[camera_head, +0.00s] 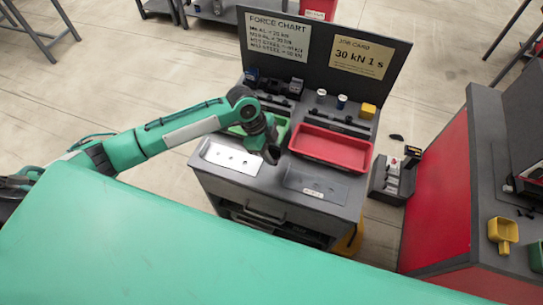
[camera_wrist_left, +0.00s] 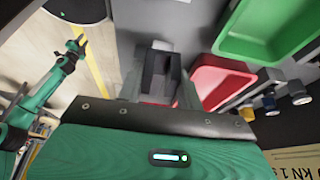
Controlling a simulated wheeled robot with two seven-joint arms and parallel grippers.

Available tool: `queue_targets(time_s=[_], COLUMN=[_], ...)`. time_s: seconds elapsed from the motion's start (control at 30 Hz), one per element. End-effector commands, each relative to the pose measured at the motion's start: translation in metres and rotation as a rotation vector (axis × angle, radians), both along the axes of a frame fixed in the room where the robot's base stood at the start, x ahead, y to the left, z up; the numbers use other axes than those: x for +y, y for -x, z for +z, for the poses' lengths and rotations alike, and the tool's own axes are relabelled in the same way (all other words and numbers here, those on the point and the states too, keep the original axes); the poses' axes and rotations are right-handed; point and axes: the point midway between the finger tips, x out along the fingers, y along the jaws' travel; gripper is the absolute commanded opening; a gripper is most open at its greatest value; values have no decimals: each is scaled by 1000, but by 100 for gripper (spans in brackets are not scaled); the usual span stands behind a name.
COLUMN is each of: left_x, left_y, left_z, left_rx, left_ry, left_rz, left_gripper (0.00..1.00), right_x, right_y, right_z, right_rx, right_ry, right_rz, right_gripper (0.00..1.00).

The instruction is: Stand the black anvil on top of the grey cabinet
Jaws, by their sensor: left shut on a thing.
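My left gripper (camera_head: 271,153) is low over the front half of the grey cabinet (camera_head: 352,199), which has a drawer front and a work surface on top. In the left wrist view a dark block, probably the black anvil (camera_wrist_left: 160,72), sits between the fingers of my left gripper (camera_wrist_left: 155,88), which is shut on it. In the head view the anvil is hard to tell from the dark gripper, and I cannot tell whether it touches the surface. A green arm, probably mine, shows in the left wrist view with its small right gripper (camera_wrist_left: 76,46) apparently open and empty.
A green tray (camera_head: 281,131) lies behind my left gripper and a red tray (camera_head: 331,163) to its right. A pale plate (camera_head: 230,158) lies to the left. A dark upright panel (camera_head: 322,52) with notices closes the back. A red-sided bench (camera_head: 437,190) stands at the right.

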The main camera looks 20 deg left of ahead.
Motion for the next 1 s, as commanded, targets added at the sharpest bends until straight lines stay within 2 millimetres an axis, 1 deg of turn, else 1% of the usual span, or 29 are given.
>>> queue_targets(time_s=[0.17, 0.3, 0.4, 0.77, 0.8, 0.87, 0.9, 1.0], left_x=[-1, -1, -1, 0, 0, 0, 0, 0], left_y=[0, 0, 0, 0, 0, 0, 0, 0], left_z=[-14, -35, -45, -51, -52, -51, -51, -51], left_rx=[0, 1, -1, -2, -1, -1, -1, -1], left_ry=[1, 1, 1, 1, 0, 0, 0, 0], left_rz=[1, 1, 0, 0, -1, -1, -1, -1], left_gripper=[2, 2, 2, 2, 38, 50, 58, 58], right_x=[-3, -3, -3, 2, 3, 4, 5, 5], right_y=[0, 0, 0, 0, 0, 0, 0, 0], right_z=[4, 9, 10, 9, 8, 9, 9, 9], right_rx=[-1, -1, -1, -1, 0, 0, 0, 0], right_ry=[3, 3, 3, -2, -3, -4, -5, -5], right_rz=[0, -1, -1, -2, -3, -3, -3, -3], right_gripper=[33, 33, 33, 33, 33, 33, 33, 33])
